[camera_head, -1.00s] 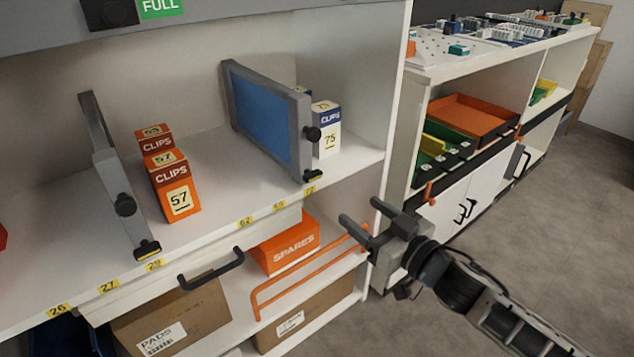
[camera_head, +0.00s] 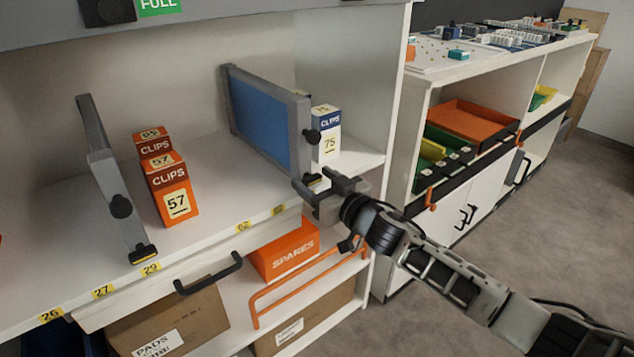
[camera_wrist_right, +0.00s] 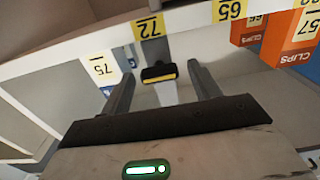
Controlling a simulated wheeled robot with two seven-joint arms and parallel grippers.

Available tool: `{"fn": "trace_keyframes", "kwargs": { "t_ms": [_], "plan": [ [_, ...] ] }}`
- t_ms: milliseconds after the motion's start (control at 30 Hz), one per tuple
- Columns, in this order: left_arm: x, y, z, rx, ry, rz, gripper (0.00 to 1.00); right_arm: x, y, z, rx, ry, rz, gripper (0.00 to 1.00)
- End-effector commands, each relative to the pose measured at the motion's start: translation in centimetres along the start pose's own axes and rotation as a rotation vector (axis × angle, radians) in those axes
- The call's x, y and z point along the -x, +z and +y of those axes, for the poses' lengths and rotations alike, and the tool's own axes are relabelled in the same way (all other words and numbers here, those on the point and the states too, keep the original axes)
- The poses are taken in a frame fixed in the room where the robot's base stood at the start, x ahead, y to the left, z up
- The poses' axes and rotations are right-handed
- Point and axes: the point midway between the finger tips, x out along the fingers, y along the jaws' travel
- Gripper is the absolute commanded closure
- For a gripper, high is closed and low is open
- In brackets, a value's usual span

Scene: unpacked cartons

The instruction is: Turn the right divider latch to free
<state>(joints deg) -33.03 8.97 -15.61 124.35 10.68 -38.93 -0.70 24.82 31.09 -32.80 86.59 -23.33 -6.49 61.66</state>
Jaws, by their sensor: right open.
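The right divider (camera_head: 262,118) is a blue panel in a grey frame, standing on the white shelf. A round black knob (camera_head: 313,137) sits on its front edge. At its foot is a black latch with a yellow stripe (camera_head: 313,178). My right gripper (camera_head: 310,179) is at this foot, open, coming from the front right. In the right wrist view the latch (camera_wrist_right: 158,73) shows between the tips of my right gripper (camera_wrist_right: 160,70), with visible gaps on both sides. In the head view the gripper partly covers the foot. My left gripper is out of view.
A blue-and-white CLIPS box (camera_head: 326,140) stands right of the divider. Orange CLIPS boxes (camera_head: 170,190) and a left divider (camera_head: 115,180) stand to the left. Yellow number labels (camera_wrist_right: 152,26) line the shelf edge. Below are an orange SPARES box (camera_head: 288,252) and an orange rail (camera_head: 300,285).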

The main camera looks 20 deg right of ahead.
Motion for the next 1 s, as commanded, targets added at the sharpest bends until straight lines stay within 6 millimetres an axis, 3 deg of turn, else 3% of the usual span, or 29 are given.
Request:
{"fn": "trace_keyframes", "kwargs": {
  "t_ms": [167, 333, 367, 733, 1000],
  "plan": [
    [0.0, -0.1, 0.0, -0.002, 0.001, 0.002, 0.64, 0.0, 0.0, 0.0, 0.0, -0.001, 0.0, 0.38],
    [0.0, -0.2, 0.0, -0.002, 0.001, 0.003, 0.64, 0.0, 0.0, 0.0, 0.0, -0.001, 0.0, 0.8],
    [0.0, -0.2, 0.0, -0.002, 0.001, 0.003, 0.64, 0.0, 0.0, 0.0, 0.0, -0.001, 0.0, 0.83],
    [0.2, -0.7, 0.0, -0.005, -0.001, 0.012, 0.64, 0.0, -0.1, -0.1, 0.046, -0.001, 0.0, 0.83],
    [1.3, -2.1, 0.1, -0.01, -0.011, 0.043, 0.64, 0.0, -0.2, -0.1, 0.215, -0.001, 0.001, 0.83]
  ]
}}
